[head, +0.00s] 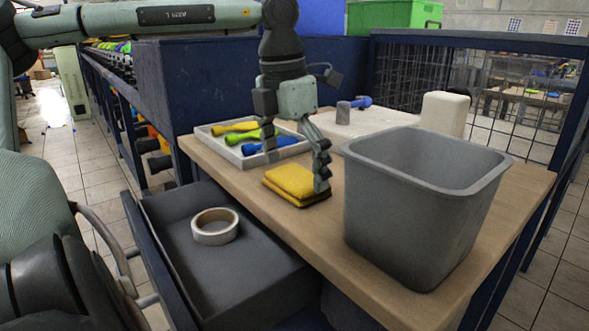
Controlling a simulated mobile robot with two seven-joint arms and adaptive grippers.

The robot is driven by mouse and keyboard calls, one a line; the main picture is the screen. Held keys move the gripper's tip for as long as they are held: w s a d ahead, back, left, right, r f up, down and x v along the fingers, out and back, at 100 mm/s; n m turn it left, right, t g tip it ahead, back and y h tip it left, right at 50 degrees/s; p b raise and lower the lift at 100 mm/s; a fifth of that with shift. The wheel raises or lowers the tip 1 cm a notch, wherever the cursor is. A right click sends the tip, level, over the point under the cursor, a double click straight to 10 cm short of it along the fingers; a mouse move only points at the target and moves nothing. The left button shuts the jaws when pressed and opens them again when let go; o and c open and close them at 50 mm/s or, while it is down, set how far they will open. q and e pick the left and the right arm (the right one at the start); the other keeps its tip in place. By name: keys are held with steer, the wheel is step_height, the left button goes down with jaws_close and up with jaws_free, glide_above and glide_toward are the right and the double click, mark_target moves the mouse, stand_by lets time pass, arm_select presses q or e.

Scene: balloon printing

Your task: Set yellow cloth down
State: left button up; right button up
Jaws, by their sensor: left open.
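The folded yellow cloth (289,182) lies on the wooden tabletop (237,180), with a dark layer along its lower edge. My left gripper (297,165) comes down from above at the cloth. It is open, and one finger stands at the cloth's right edge. My right gripper is not in view.
A grey bin (425,215) stands right of the cloth. Behind are a white tray (217,142) of balloons and a white board (375,124). An open drawer (265,275) with a tape roll (215,226) sticks out at front left.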

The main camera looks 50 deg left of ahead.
mark_target(291, 177)
arm_select(q)
steer(key=r, duration=0.6)
steer(key=shift+s+r, duration=0.15)
steer(key=shift+s, duration=0.2)
steer(key=shift+s+r+p, duration=0.2)
steer(key=shift+r+p, duration=0.1)
steer(key=shift+r, duration=1.15)
steer(key=shift+s+r+p, duration=0.15)
steer(key=shift+r+p, duration=0.1)
steer(key=shift+r, duration=1.15)
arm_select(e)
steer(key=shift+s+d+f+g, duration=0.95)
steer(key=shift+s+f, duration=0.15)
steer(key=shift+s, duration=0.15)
arm_select(q)
steer(key=shift+f, duration=0.1)
